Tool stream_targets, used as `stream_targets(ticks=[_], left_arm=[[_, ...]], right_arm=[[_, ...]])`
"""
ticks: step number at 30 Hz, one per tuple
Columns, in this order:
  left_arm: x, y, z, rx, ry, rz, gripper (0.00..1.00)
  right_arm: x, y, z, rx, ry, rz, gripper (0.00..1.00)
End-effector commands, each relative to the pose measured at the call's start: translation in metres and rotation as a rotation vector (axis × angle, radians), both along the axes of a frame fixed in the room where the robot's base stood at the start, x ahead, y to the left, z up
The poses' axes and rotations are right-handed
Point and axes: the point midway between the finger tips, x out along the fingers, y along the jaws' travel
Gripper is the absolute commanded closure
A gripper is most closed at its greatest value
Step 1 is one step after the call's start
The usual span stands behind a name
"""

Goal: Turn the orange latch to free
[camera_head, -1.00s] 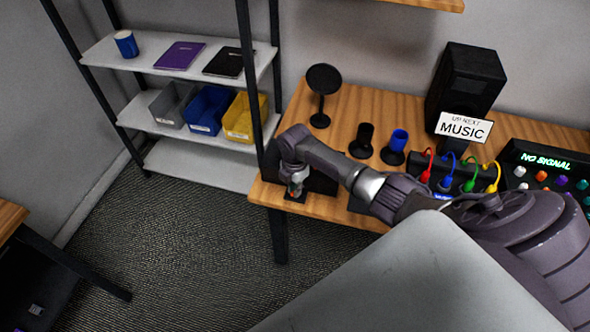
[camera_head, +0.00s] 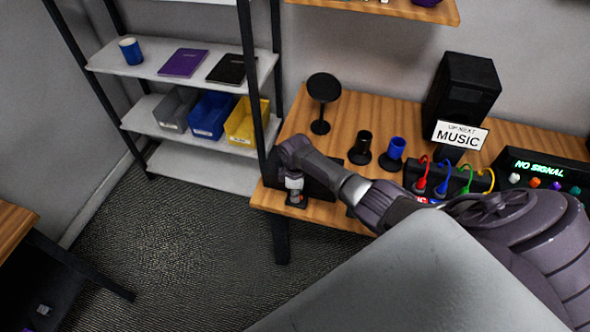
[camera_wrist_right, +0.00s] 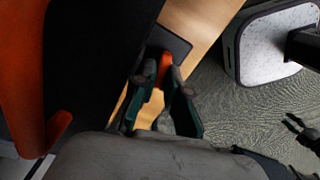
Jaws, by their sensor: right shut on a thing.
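My right gripper (camera_head: 294,186) reaches down at the front left corner of the wooden desk. In the right wrist view its two dark green fingers (camera_wrist_right: 161,100) close around the small orange latch (camera_wrist_right: 164,68), which stands on a dark plate (camera_wrist_right: 176,44) at the desk edge. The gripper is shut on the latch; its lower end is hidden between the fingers. In the head view a small reddish spot shows beside the fingertips, too small to read the latch's angle. My left gripper is not in view.
On the desk (camera_head: 350,110) stand a round black stand (camera_head: 323,88), black and blue (camera_head: 396,148) cup-like holders, a speaker (camera_head: 462,90) and a music sign (camera_head: 460,135). A shelf (camera_head: 205,170) with bins stands left. A large orange part (camera_wrist_right: 22,75) is close in the wrist view.

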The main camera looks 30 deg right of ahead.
Motion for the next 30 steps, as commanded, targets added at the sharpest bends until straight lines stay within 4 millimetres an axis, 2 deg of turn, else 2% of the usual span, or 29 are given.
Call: stream_targets(ticks=[9, 23, 24, 27, 28, 30], left_arm=[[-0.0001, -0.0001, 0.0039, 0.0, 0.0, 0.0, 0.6], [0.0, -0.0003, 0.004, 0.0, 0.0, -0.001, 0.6], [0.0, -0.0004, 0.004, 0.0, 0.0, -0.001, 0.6], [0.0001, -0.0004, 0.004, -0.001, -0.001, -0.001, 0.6], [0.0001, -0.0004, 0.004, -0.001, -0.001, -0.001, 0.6], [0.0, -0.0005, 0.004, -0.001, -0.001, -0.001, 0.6]], right_arm=[[0.0002, -0.0011, 0.0004, -0.002, 0.001, -0.09, 1.0], [0.0003, -0.0013, 0.0001, -0.002, 0.0, -0.099, 1.0], [0.0002, -0.0013, 0.0001, -0.002, 0.0, -0.099, 0.83], [0.0002, -0.0012, 0.0, -0.002, 0.0, -0.099, 0.66], [0.0003, -0.0012, 0.0001, -0.001, 0.0, -0.099, 0.62], [0.0006, -0.0015, 0.0002, -0.002, -0.001, -0.099, 0.62]])
